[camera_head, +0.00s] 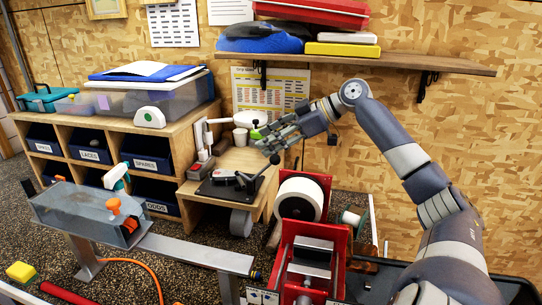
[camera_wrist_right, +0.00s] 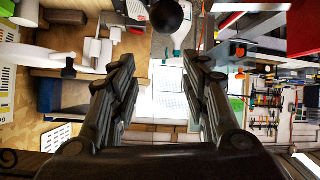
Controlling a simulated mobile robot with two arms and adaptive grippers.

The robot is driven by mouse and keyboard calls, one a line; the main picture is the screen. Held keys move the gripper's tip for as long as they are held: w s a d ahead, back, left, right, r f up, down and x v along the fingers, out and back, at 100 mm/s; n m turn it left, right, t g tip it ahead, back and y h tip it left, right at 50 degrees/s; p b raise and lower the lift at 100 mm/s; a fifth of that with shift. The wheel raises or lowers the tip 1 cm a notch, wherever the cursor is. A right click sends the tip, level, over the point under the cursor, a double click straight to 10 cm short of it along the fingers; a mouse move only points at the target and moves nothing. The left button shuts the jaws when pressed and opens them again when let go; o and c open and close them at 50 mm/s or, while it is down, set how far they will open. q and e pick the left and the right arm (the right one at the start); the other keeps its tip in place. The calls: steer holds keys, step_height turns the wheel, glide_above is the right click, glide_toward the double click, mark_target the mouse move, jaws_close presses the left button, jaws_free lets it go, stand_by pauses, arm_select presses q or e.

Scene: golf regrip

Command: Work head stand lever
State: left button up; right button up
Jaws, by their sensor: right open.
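A black lever with a round ball knob (camera_head: 274,158) rises at a tilt from the dark clamp-like head stand (camera_head: 222,187) on a low wooden bench. My right gripper (camera_head: 266,139) reaches in from the right and hangs just above the knob, with its fingers pointing left. In the right wrist view my right gripper (camera_wrist_right: 158,64) is open and empty. The black knob (camera_wrist_right: 167,15) shows there beyond the fingertips, near the top middle, apart from both fingers. My left gripper is in neither view.
A red-framed machine with a white roll (camera_head: 299,198) stands right of the bench. A shelf (camera_head: 360,62) with boxes hangs above. A cubby unit (camera_head: 120,125) is at left.

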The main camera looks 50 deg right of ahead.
steer(key=shift+r, duration=1.3)
steer(key=c, duration=0.6)
steer(key=shift+s+r, duration=0.25)
jaws_close()
steer(key=s+d+r+m+t+b, duration=0.1)
steer(key=s+d+m+t+b, duration=0.3)
steer(key=s, duration=0.3)
steer(key=shift+m+g, duration=0.3)
steer(key=shift+g, duration=0.1)
steer(key=p+x, duration=0.2)
steer(key=x, duration=0.1)
steer(key=f+p+x, duration=0.1)
steer(key=p+x, duration=0.2)
steer(key=f+p+x, duration=0.1)
steer(key=p+x, duration=0.2)
steer(key=shift+s+d, duration=0.2)
steer(key=shift+d, duration=0.05)
steer(key=shift+s+d+f+p, duration=0.15)
steer(key=shift+s+f+p, duration=0.25)
steer(key=shift+s+p, duration=0.05)
steer(key=shift+f, duration=0.1)
